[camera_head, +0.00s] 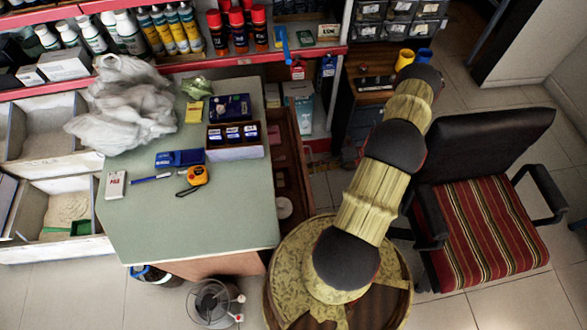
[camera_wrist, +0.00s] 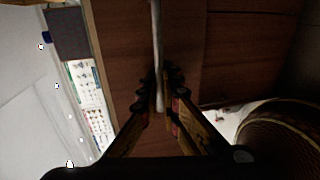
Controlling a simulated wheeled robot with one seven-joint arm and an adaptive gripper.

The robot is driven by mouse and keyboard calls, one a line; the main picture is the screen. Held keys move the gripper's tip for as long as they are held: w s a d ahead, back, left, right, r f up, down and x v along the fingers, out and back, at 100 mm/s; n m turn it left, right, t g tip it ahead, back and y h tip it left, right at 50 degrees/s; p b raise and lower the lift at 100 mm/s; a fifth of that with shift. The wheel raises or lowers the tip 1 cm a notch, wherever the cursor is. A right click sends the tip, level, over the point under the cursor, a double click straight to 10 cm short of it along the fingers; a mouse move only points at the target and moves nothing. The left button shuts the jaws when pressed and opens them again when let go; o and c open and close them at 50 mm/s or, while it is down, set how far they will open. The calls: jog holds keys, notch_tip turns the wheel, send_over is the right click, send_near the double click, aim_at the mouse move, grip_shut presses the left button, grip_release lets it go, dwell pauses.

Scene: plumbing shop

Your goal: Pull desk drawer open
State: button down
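The desk (camera_head: 235,205) has a green top. Along its right edge, a brown wooden drawer-like compartment (camera_head: 290,165) stands open at the top with a few small items in it. In the wrist view, a dark wooden front (camera_wrist: 118,30) carries a pale, straight bar handle (camera_wrist: 157,45). My gripper (camera_wrist: 160,88) has its fingers close on both sides of this handle and appears shut on it. The exact contact is dark and hard to see. In the head view my gripper is hidden behind my arm.
A red and black striped chair (camera_head: 485,225) stands to the right of my arm. A dark cabinet (camera_head: 370,85) is at the back. A plastic bag (camera_head: 125,105), a tape measure (camera_head: 198,175) and small boxes sit on the desk. A wire bin (camera_head: 212,300) stands in front.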

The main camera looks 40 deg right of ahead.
jog(key=f+v, duration=0.1)
jog(key=v, duration=0.5)
jog(key=shift+s+d+b, duration=0.3)
jog(key=shift+d+b, duration=0.1)
jog(key=shift+d, duration=0.05)
jog(key=shift+f, duration=0.15)
jog(key=c, duration=2.3)
grip_release()
jog(key=v, duration=0.7)
jog(key=shift+d, duration=0.25)
jog(key=shift+s, duration=0.1)
